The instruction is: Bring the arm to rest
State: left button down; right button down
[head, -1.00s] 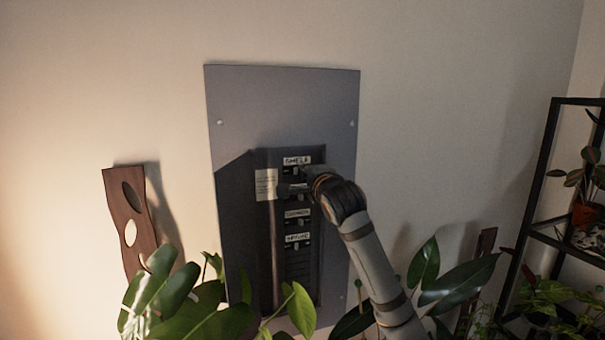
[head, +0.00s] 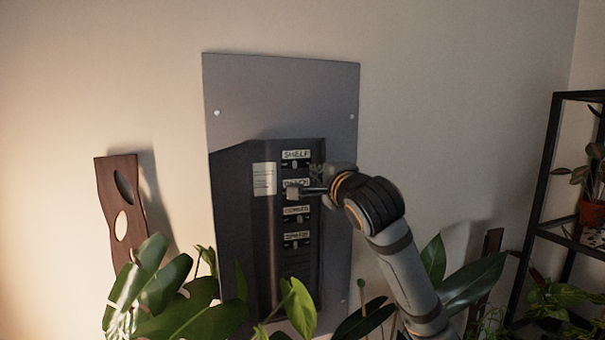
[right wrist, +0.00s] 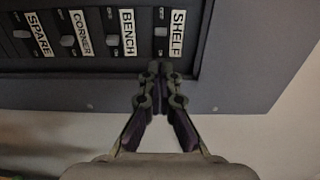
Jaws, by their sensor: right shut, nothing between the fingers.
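My right gripper (head: 300,192) is at the breaker panel, over the row of the second label. In the right wrist view my right gripper (right wrist: 159,70) is shut and empty, its fingertips at the panel's inner edge by the SHELF switch (right wrist: 161,32). I cannot tell whether they touch the panel. The BENCH switch (right wrist: 112,41), CORNER switch (right wrist: 68,40) and SPARE switch (right wrist: 22,34) sit in a row beside it. In the head view the gripper partly hides the BENCH row. My left gripper is not in view.
The grey panel cover (head: 285,95) is on the wall. Leafy plants (head: 165,290) stand below it, and a dark leaf (head: 472,283) is close to my right arm. A black shelf rack (head: 545,180) is at right. A wooden piece (head: 121,205) is at left. The wall (head: 455,100) above is clear.

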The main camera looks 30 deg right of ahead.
jog(key=shift+s+a, duration=0.2)
jog(key=shift+s, duration=0.45)
